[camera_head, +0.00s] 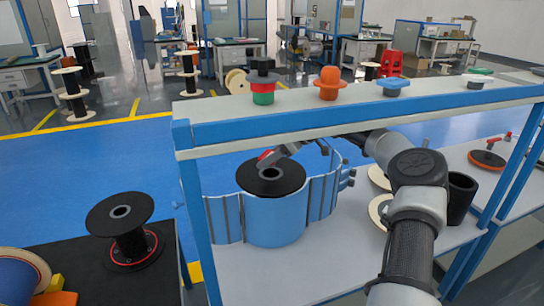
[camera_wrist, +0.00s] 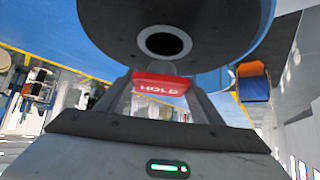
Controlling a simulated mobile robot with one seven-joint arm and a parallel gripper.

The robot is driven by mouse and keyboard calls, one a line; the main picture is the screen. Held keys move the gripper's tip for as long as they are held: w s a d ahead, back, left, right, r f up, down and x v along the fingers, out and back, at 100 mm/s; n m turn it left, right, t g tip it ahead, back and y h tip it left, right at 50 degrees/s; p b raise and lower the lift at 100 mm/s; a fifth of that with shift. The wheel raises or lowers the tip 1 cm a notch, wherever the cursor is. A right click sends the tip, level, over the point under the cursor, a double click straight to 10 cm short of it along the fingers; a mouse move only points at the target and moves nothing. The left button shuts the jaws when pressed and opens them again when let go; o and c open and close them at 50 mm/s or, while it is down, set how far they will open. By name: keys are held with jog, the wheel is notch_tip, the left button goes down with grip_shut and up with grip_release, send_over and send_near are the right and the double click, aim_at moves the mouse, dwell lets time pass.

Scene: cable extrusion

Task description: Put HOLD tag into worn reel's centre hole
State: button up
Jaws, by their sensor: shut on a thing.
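My gripper (camera_head: 272,154) is shut on the red HOLD tag (camera_wrist: 160,84), which lies between the two fingers in the wrist view. The tag shows as a small red patch (camera_head: 264,156) in the head view, at the far edge of a black-flanged reel (camera_head: 290,182). That reel sits in an open, hinged blue shell (camera_head: 275,222). Its round centre hole (camera_head: 269,174) faces up and looks empty. In the wrist view the hole (camera_wrist: 164,43) is just beyond the tag, in the dark flange (camera_wrist: 110,25). The tag's far end is close to the hole's rim; I cannot tell whether they touch.
The blue-framed shelf (camera_head: 330,125) runs above and in front of my arm, with an orange piece (camera_head: 328,84) and other items on it. A black cup (camera_head: 461,197) stands on the bench at right. Another black reel (camera_head: 128,245) stands on a dark table at left.

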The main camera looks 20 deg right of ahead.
notch_tip(320, 180, down, 4)
jog(key=shift+r+b, duration=0.1)
jog(key=shift+b, duration=0.85)
jog(key=shift+s+d+f, duration=0.1)
jog(key=shift+s+f, duration=0.05)
jog(key=shift+f, duration=0.55)
jog(key=shift+s+d+f+b, duration=0.1)
jog(key=shift+s+d+b, duration=0.25)
jog(key=shift+s+d, duration=0.1)
jog(key=shift+r, duration=0.35)
jog(key=shift+w+d+r+p, duration=0.1)
jog(key=shift+w+r+p, duration=0.05)
jog(key=shift+r+p, duration=0.4)
jog(key=shift+r, duration=0.25)
jog(key=shift+w+a, duration=0.1)
jog(key=shift+a, duration=0.3)
dwell(0.5)
